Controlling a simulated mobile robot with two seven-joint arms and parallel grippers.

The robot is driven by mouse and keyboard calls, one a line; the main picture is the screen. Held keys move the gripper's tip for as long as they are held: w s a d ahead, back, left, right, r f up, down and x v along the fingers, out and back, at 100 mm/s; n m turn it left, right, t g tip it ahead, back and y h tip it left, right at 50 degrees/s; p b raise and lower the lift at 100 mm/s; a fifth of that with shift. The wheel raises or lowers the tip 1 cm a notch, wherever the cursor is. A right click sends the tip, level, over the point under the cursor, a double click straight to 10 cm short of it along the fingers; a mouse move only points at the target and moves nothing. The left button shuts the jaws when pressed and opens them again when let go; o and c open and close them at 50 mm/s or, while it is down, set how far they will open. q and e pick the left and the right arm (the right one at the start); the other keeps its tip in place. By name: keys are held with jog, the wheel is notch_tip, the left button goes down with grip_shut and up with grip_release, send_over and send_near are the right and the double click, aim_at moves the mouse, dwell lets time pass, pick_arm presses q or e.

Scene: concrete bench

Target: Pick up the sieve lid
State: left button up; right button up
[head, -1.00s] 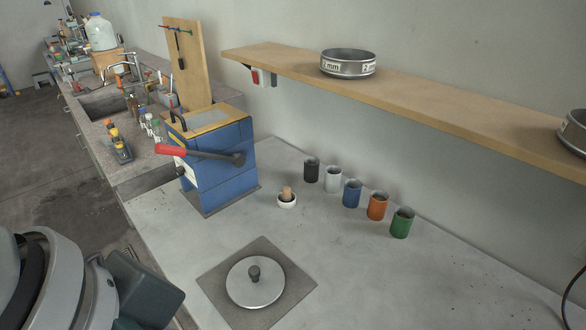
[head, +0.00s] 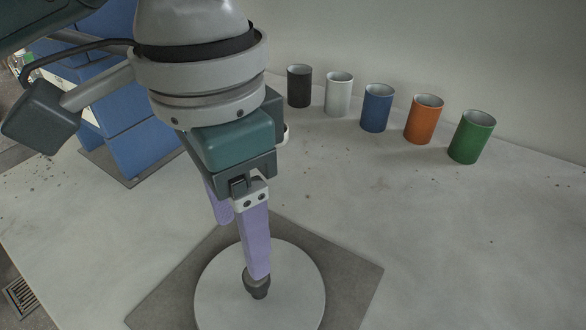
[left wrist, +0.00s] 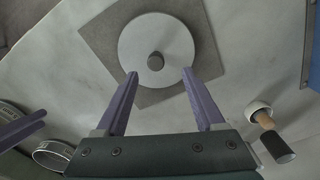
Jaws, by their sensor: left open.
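The sieve lid (head: 222,297) is a flat pale grey disc with a dark upright knob (head: 258,287), lying on a dark square mat (head: 350,275). In the left wrist view the lid (left wrist: 178,50) lies ahead of the fingers, its knob (left wrist: 155,61) in line with the gap. My left gripper (head: 240,250) is over the lid, pointing down, its purple fingers apart and empty. One finger covers part of the knob in the head view. In the left wrist view the open fingers (left wrist: 160,85) show clearly. A purple fingertip at the left edge looks like my right gripper (left wrist: 22,128).
A row of cups, black (head: 299,88), white (head: 339,95), blue (head: 376,108), orange (head: 424,120) and green (head: 471,138), stands along the wall. A blue press (head: 145,135) stands left, partly behind my arm. Sieves (left wrist: 52,156) show lower left in the wrist view. Bench right of the mat is clear.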

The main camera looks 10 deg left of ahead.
aim_at(258, 286)
pick_arm(q)
jog(key=f, duration=0.3)
jog(key=shift+s+d+f+b, duration=0.15)
jog(key=shift+s+d+b, duration=0.05)
jog(key=shift+b, duration=0.1)
pick_arm(e)
jog(key=shift+s+d+f, duration=0.2)
jog(key=shift+d+f, duration=0.15)
jog(key=shift+f, duration=0.1)
pick_arm(q)
jog(key=f, duration=0.1)
jog(key=f+b, duration=0.1)
jog(key=f, duration=0.3)
jog(key=shift+w+d, duration=0.1)
jog(key=shift+d, duration=0.15)
pick_arm(e)
jog(key=shift+f, duration=0.75)
pick_arm(q)
jog(key=shift+c, duration=0.3)
grip_shut()
pick_arm(e)
jog(key=shift+a, duration=0.1)
